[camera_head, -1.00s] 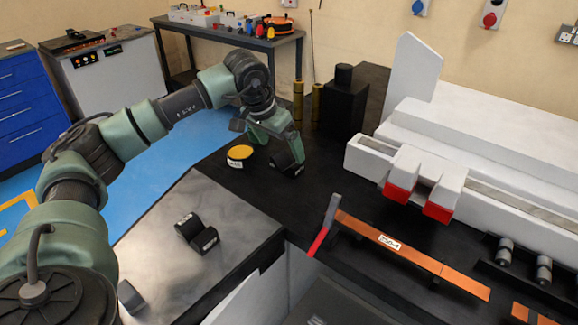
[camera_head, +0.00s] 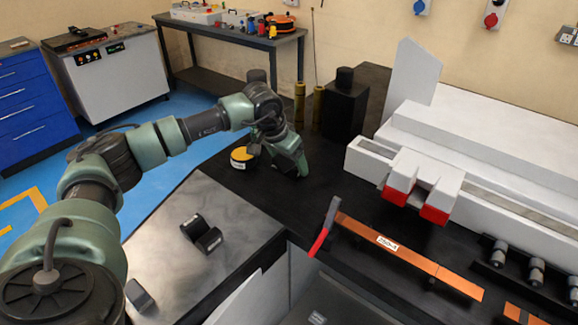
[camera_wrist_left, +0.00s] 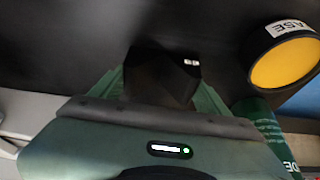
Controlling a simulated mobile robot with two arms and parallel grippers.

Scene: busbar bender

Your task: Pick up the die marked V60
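My left gripper (camera_head: 296,168) is low over the black bench, pointing down. In the left wrist view a dark block (camera_wrist_left: 160,75) with a small white mark sits between its green fingers; whether they press on it I cannot tell. In the head view the gripper mostly hides this block. A black V-shaped die (camera_head: 202,234) with a pale label lies on the grey metal table. No label reading V60 can be made out. My right gripper is not in view.
A yellow-topped round container (camera_head: 241,154), its label ending in "ASE" in the wrist view (camera_wrist_left: 285,65), stands left of the gripper. Brass cylinders (camera_head: 317,108) and a black block-shaped unit (camera_head: 345,108) stand behind. The white bender (camera_head: 480,150) and a copper bar (camera_head: 410,256) are right.

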